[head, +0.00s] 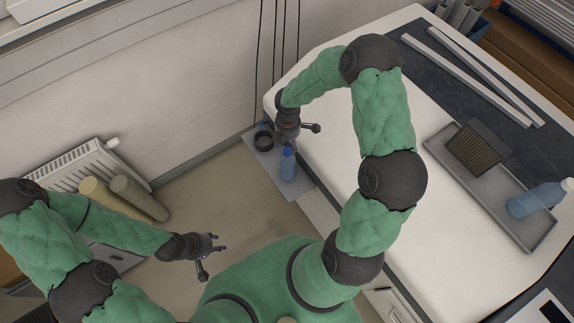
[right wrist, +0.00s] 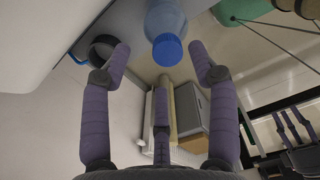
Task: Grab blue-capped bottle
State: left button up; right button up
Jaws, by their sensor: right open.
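The blue-capped bottle (head: 288,168) stands upright on a grey surface beside the white worktop in the head view. In the right wrist view, the bottle (right wrist: 165,18) shows at the top, its blue cap facing the camera. My right gripper (head: 296,136) is open and empty, just above and behind the bottle in the head view. In the wrist view its spread fingers (right wrist: 160,62) have the cap between and beyond their tips; I cannot tell whether they touch it. My left gripper (head: 213,258) is open and empty over the floor at lower left.
A dark ring-shaped item (head: 264,139) lies close to the bottle, left of it. The white worktop edge runs close beside my right gripper. A radiator (head: 85,166) stands at left.

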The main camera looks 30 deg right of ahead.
aim_at(287, 150)
jog(key=f, duration=0.3)
jog(key=shift+s+a+f, duration=0.25)
jog(key=shift+s+f, duration=0.05)
jog(key=shift+s, duration=0.1)
jog(key=shift+f, duration=0.6)
jog(key=shift+c, duration=0.3)
jog(key=shift+w, duration=0.1)
grip_shut()
